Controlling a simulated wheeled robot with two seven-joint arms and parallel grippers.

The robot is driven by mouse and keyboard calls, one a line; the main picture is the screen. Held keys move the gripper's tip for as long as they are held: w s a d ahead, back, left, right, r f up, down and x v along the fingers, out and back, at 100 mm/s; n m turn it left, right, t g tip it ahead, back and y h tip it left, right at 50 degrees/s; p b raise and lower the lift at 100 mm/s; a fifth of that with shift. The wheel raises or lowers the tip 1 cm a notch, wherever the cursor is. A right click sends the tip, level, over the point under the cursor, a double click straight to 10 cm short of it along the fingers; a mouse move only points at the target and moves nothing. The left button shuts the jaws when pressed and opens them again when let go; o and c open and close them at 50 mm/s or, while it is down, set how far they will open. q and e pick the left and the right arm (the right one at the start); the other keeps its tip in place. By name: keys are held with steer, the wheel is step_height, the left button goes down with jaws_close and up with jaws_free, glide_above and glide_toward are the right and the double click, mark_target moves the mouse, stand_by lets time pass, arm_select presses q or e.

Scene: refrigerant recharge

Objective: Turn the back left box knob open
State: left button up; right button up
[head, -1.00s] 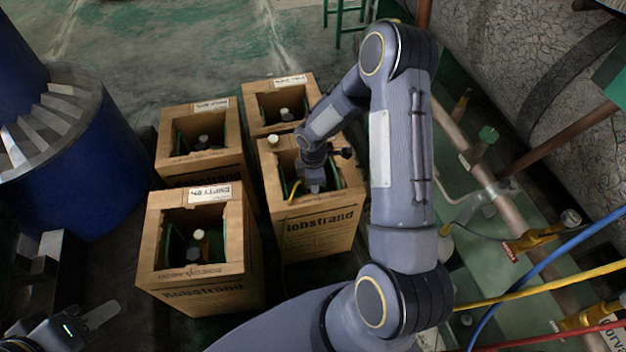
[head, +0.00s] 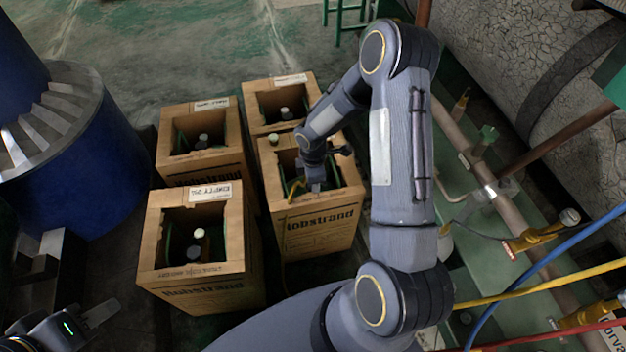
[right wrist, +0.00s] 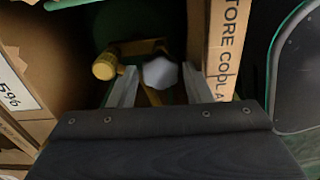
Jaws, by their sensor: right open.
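The back left box (head: 199,167) is an open brown carton in the head view. Inside it are a pale cap and a small dark part (head: 201,146), too small to make out clearly. My right gripper (head: 316,186) reaches down into the front right box (head: 318,232), not the back left one. In the right wrist view its open fingers (right wrist: 153,80) stand on either side of a pale faceted knob (right wrist: 160,73); I cannot tell whether they touch it. A yellow round cap (right wrist: 104,66) lies just left of that knob. My left gripper (head: 103,313) is at the bottom left corner, partly cut off.
The front left box (head: 200,292) and back right box (head: 260,95) stand close around. A blue cylinder (head: 75,185) is at the left. Pipes, yellow valves (head: 535,238) and hoses crowd the right. Carton walls hem in my right gripper. Open floor lies behind the boxes.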

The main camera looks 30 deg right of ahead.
step_height(320, 180, up, 8)
steer(key=shift+f+p, duration=0.1)
steer(key=shift+p, duration=1.15)
steer(key=s+r+m+t+y, duration=0.1)
steer(key=s+r+m, duration=0.3)
steer(key=r, duration=0.5)
steer(key=s+r+m+t, duration=0.1)
steer(key=s+r+m, duration=0.3)
steer(key=r, duration=0.5)
steer(key=s+a+r+m+t+y, duration=0.2)
steer(key=s+a+r+m, duration=0.15)
steer(key=s, duration=0.35)
steer(key=s+a+r+m+t+y, duration=0.1)
steer(key=s+a+r+m+t, duration=0.15)
steer(key=s+a+m, duration=0.35)
step_height(320, 180, up, 25)
steer(key=s+d+n+p, duration=0.1)
steer(key=d+p, duration=0.1)
steer(key=p, duration=2.2)
steer(key=shift+f+g, duration=0.2)
steer(key=shift+g, duration=0.25)
steer(key=shift+d+n, duration=0.1)
steer(key=shift+n, duration=0.15)
steer(key=shift+c, duration=0.3)
